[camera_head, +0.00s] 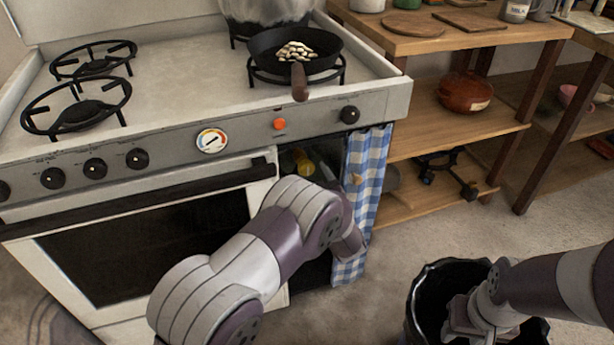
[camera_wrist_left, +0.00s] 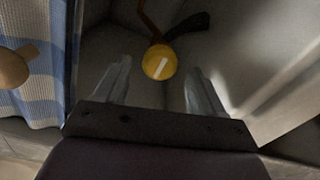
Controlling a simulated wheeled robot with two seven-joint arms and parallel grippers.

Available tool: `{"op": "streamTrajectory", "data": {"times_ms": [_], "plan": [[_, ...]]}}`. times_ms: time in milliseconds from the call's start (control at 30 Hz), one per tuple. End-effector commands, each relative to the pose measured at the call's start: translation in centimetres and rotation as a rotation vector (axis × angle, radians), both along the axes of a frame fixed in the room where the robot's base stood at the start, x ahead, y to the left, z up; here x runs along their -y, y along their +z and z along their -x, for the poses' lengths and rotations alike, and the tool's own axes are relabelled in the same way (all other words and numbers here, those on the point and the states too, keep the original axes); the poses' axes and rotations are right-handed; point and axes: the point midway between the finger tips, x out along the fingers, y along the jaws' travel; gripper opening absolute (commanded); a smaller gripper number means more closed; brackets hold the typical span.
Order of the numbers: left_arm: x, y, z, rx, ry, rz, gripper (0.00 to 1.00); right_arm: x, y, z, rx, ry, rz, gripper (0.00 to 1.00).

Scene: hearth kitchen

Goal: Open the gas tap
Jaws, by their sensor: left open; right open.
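The gas tap (camera_wrist_left: 160,62) is a round yellow knob with a pale line, tilted slightly from upright in the left wrist view. It sits inside the cupboard beside the oven. A yellow patch in that opening (camera_head: 303,162) also shows in the head view; I cannot tell if it is the same knob. My left gripper (camera_wrist_left: 160,88) is open, with one finger on either side of the knob's line of approach and no visible contact.
A blue checked curtain (camera_head: 364,165) hangs at the cupboard's right, with a wooden knob (camera_wrist_left: 14,66) beside it. A pan (camera_head: 266,61) of pale pieces stands on the stove, its handle over the front edge. The black bin (camera_head: 420,290) stands on the floor. Wooden shelves (camera_head: 440,125) are at right.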

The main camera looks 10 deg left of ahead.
Motion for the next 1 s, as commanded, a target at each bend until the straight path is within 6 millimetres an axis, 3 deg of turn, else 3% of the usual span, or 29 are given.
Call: {"op": "streamTrajectory", "data": {"times_ms": [200, 500, 667, 700, 1000], "plan": [[-1.7, -0.1, -2.5, -0.001, 0.0, -0.001, 0.69, 0.0, -1.3, 0.0, 0.0, 0.0, 0.0, 0.43], [-1.8, 0.0, -2.8, -0.002, -0.001, 0.0, 0.69, 0.0, -1.2, 0.0, 0.0, 0.0, 0.0, 0.43], [-1.8, 0.0, -2.7, -0.002, -0.001, 0.0, 0.17, 0.0, -1.2, 0.0, 0.0, 0.0, 0.0, 0.43], [-1.8, 0.0, -2.7, -0.002, -0.001, 0.0, 0.13, 0.0, -1.2, 0.0, 0.0, 0.0, 0.0, 0.43], [-1.8, 0.0, -2.7, 0.004, -0.001, 0.008, 0.13, 0.0, -1.2, 0.0, 0.0, 0.0, 0.0, 0.43]]}}
